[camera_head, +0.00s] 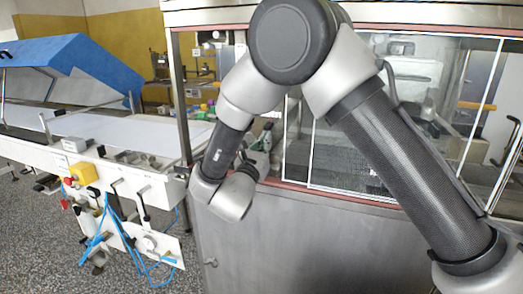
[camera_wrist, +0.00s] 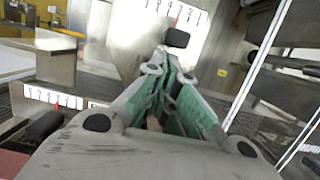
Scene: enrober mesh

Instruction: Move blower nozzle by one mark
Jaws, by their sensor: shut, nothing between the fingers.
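My gripper (camera_wrist: 172,64) shows in the wrist view with its green-padded fingers shut and nothing held. A black knob (camera_wrist: 177,38) appears just beyond the fingertips; I cannot tell whether they touch it. Behind it is a white scale plate (camera_wrist: 182,12) with dark marks and a red line. A second scale plate (camera_wrist: 52,97), also with a red line, is at left, near another black knob (camera_wrist: 43,126). I cannot make out which part is the blower nozzle. In the head view, my wrist is at the machine opening and mostly hides the fingers.
A glazed cabinet with a steel front (camera_head: 290,240) stands behind and below my arm. A white conveyor belt (camera_head: 130,130) runs into it from the left, under a raised blue cover (camera_head: 70,65). White-framed panes border the opening at right. Levers and blue hoses hang at front left.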

